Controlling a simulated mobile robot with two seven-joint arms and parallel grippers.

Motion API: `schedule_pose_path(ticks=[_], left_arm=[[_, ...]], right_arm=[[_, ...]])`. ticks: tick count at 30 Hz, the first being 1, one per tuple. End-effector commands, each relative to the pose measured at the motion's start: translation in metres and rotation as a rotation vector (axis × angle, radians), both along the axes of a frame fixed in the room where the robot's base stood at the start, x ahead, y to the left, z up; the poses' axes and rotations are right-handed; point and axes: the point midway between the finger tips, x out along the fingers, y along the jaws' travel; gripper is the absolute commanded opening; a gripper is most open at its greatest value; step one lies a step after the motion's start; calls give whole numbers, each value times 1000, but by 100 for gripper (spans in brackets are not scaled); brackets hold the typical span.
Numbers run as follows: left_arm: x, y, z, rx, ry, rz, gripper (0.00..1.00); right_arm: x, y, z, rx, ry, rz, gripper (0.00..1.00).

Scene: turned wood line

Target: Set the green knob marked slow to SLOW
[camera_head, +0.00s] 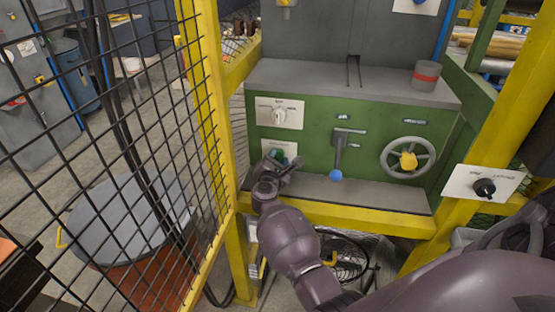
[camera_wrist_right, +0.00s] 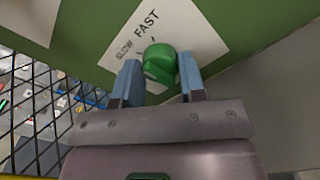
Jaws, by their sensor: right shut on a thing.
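The green knob (camera_wrist_right: 160,58) sits on a white plate (camera_wrist_right: 195,38) printed SLOW and FAST on the green panel. In the right wrist view, SLOW is at the left and FAST above it. My right gripper (camera_wrist_right: 159,76) has one blue-grey finger on each side of the knob and is shut on it. In the head view the right gripper (camera_head: 279,165) reaches the knob's plate (camera_head: 288,147) at the panel's lower left and hides part of it. Which word the knob points at cannot be made out clearly. My left gripper is not in view.
Above is a white-plated dial (camera_head: 279,114). To the right are a blue-tipped lever (camera_head: 337,160) and a handwheel (camera_head: 407,157). A black knob (camera_head: 484,187) sits on a plate at far right. A mesh fence (camera_head: 130,140) and yellow post (camera_head: 213,100) stand close on the left.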

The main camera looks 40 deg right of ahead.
Motion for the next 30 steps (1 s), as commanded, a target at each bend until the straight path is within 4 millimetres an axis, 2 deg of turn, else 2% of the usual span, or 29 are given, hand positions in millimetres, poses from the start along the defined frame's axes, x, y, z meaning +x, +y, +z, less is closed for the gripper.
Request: schedule_pose_path(ticks=[15,30], left_arm=[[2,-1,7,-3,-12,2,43],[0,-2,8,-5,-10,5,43]], right_arm=[[0,1,0,-255,300,1,14],[0,0,-1,-328,387,0,14]])
